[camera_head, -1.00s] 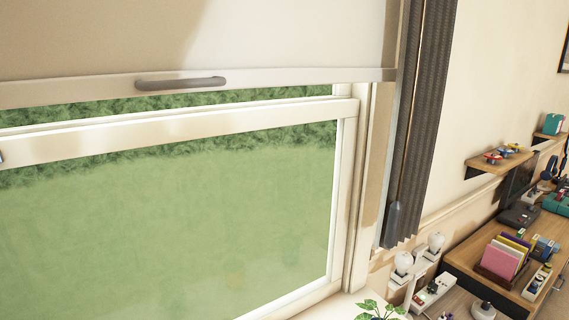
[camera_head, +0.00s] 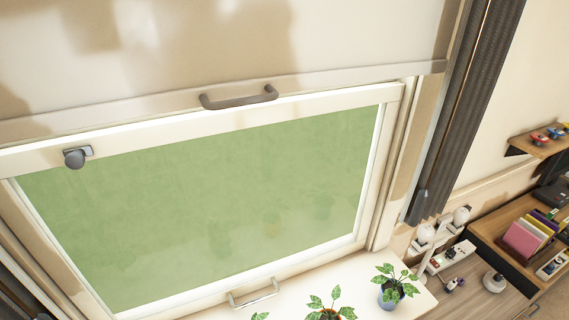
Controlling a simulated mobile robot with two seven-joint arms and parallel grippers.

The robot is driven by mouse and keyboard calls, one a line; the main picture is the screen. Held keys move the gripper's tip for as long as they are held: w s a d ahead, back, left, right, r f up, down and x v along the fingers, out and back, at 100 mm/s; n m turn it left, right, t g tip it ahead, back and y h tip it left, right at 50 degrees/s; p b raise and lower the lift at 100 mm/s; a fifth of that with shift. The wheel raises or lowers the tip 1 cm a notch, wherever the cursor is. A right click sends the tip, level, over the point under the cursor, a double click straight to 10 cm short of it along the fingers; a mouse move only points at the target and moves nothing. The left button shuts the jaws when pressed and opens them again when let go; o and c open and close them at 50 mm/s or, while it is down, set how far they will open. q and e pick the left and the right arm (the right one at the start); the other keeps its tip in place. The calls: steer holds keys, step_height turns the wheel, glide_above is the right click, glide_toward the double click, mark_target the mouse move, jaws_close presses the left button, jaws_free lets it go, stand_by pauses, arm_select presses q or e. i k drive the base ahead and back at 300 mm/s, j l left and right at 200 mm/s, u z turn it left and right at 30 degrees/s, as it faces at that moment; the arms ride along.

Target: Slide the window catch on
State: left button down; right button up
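The window catch (camera_head: 76,157) is a dark grey round knob on a small plate. It sits on the upper rail of the white window sash (camera_head: 170,130), at the left of the head view. The sash frames a large pane with green outside. Whether the catch is on or off I cannot tell from here. Neither of my grippers shows in the head view.
A pale blind (camera_head: 190,50) with a dark handle (camera_head: 239,98) hangs just above the sash rail. A metal handle (camera_head: 253,293) is at the sash bottom. Potted plants (camera_head: 394,287) stand on the white sill (camera_head: 415,305). A dark curtain (camera_head: 465,110) hangs right; shelves and desk items lie beyond.

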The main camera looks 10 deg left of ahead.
mark_target(75, 159)
steer(key=u, duration=1.3)
steer(key=l+u, duration=0.75)
steer(key=k+j, duration=0.05)
